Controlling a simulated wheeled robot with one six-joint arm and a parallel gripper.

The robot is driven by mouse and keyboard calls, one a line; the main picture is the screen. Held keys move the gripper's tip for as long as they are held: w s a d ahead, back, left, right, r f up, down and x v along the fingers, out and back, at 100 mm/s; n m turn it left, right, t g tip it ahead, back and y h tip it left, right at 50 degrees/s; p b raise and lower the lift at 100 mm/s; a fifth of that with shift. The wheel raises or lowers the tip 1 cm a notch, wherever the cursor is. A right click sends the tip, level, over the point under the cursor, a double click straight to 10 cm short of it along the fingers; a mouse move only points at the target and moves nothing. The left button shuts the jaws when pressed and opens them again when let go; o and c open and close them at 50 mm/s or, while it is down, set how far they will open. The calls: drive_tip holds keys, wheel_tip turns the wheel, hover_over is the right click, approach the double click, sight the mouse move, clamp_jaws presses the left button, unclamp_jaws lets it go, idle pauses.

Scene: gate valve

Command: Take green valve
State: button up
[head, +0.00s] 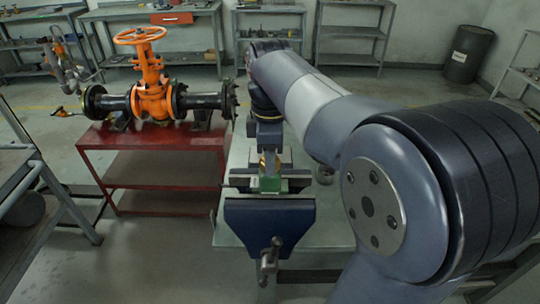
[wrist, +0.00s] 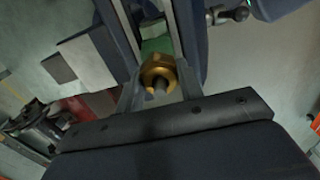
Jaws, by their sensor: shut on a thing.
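The green valve (head: 270,183) sits in the jaws of a blue bench vise (head: 268,218). In the wrist view, its green body (wrist: 156,44) lies between the vise jaws, and its brass hexagonal part (wrist: 158,70) faces my camera. My gripper (wrist: 160,82) is shut on the brass part, with one finger on each side of it. In the head view my gripper (head: 270,160) points down onto the valve from above, and my wrist hides part of the valve's top. I cannot tell how tightly the vise holds the green body.
The vise stands on a pale workbench (head: 232,232). A red table (head: 150,170) to the left carries an orange gate valve (head: 152,88) with flanged black pipes. Shelves line the back wall, and a dark barrel (head: 467,54) stands at the back right.

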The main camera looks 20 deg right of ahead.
drive_tip(key=shift+r+p, duration=1.8)
drive_tip(key=shift+r, duration=0.3)
